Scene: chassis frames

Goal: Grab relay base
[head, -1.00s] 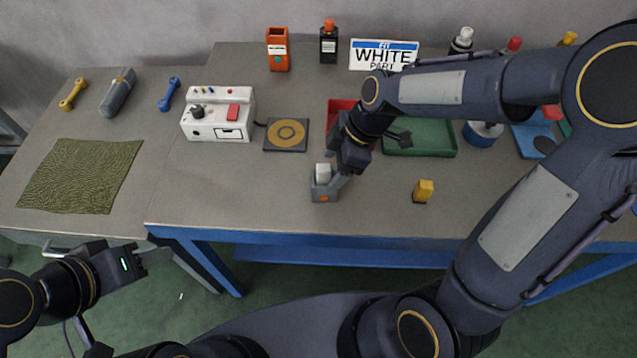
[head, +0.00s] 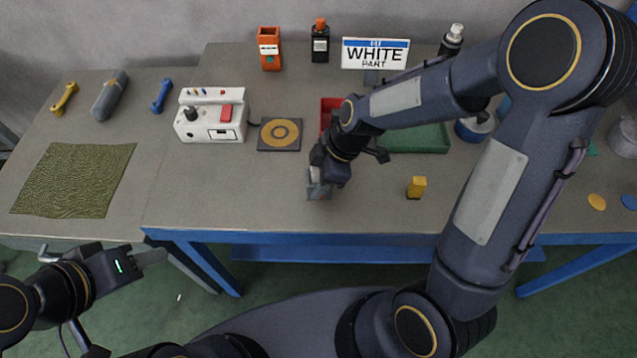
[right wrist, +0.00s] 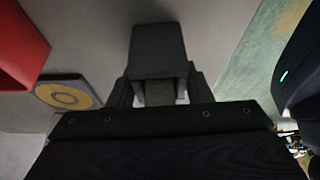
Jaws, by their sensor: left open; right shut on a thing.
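The grey block that I take for the relay base (head: 315,192) is near the front middle of the table, mostly hidden under my right gripper (head: 321,174). That gripper is shut on it from above. In the right wrist view the dark block, the relay base (right wrist: 157,48), sits between the fingers of my right gripper (right wrist: 160,92) and reaches out beyond them. I cannot tell whether it still touches the table. My left gripper (head: 150,256) is open and empty, off the table's front edge at the lower left.
A yellow block (head: 416,187) stands to the right. Behind are a red bin (head: 328,106), a green tray (head: 430,138) and a dark plate with a gold ring (head: 279,134). A white control box (head: 211,116) and green mat (head: 75,180) are left. Table front-left of the gripper is clear.

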